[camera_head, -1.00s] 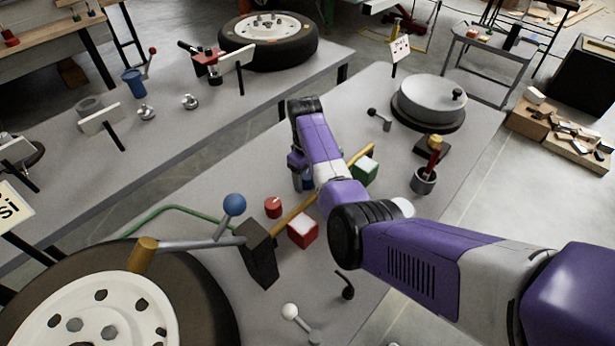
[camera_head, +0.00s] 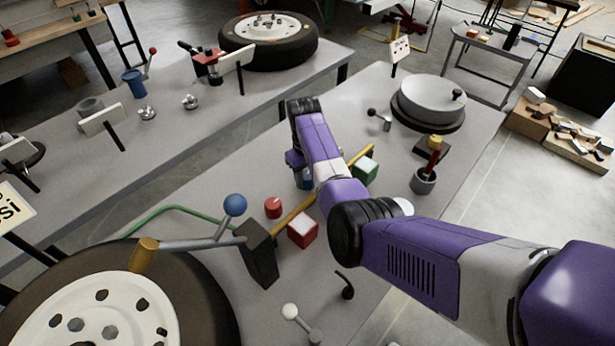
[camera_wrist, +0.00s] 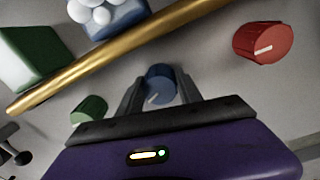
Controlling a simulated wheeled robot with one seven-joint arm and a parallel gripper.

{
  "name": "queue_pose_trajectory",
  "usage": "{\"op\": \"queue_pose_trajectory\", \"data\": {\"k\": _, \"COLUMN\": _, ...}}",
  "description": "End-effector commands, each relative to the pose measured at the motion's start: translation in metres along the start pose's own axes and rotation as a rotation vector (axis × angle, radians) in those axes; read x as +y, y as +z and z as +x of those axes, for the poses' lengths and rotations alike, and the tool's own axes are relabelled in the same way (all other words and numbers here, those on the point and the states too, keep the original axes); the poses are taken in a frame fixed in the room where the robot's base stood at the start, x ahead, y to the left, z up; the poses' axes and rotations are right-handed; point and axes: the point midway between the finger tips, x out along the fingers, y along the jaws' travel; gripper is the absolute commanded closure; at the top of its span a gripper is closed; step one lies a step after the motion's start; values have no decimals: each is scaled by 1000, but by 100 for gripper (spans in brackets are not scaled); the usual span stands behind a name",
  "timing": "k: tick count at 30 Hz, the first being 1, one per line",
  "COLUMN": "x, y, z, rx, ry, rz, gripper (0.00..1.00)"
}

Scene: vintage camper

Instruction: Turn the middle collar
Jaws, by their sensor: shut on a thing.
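The middle collar is a short blue knob (camera_wrist: 160,80) with a white pointer line. In the wrist view it stands between a red collar (camera_wrist: 264,42) and a green collar (camera_wrist: 90,109). My gripper (camera_wrist: 162,88) has its two dark fingers on either side of the blue collar and is shut on it. The white line shows on its near side, slanting down to the left. In the head view my gripper (camera_head: 299,165) is low over the table, with a bit of blue just below it. The red collar (camera_head: 273,207) stands to its left.
A brass bar (camera_wrist: 110,60) runs close behind the collars. Beyond it are a blue block (camera_wrist: 118,22) with white balls and a green block (camera_wrist: 32,58); a red block (camera_head: 303,231) shows in the head view. A blue-ball lever (camera_head: 235,205) stands at left.

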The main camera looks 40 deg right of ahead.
Motion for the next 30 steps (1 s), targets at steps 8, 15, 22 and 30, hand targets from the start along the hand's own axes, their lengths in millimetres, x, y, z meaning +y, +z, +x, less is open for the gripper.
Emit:
{"op": "queue_pose_trajectory", "data": {"k": 8, "x": -1, "y": 0, "z": 0, "rx": -7, "ry": 1, "rz": 201, "gripper": 98}}
{"op": "queue_pose_trajectory", "data": {"k": 15, "x": -1, "y": -1, "z": 0, "rx": -11, "ry": 1, "rz": 324, "gripper": 98}}
{"op": "queue_pose_trajectory", "data": {"k": 22, "x": -1, "y": -1, "z": 0, "rx": -13, "ry": 1, "rz": 378, "gripper": 98}}
{"op": "queue_pose_trajectory", "data": {"k": 30, "x": -1, "y": -1, "z": 0, "rx": -13, "ry": 1, "rz": 387, "gripper": 98}}
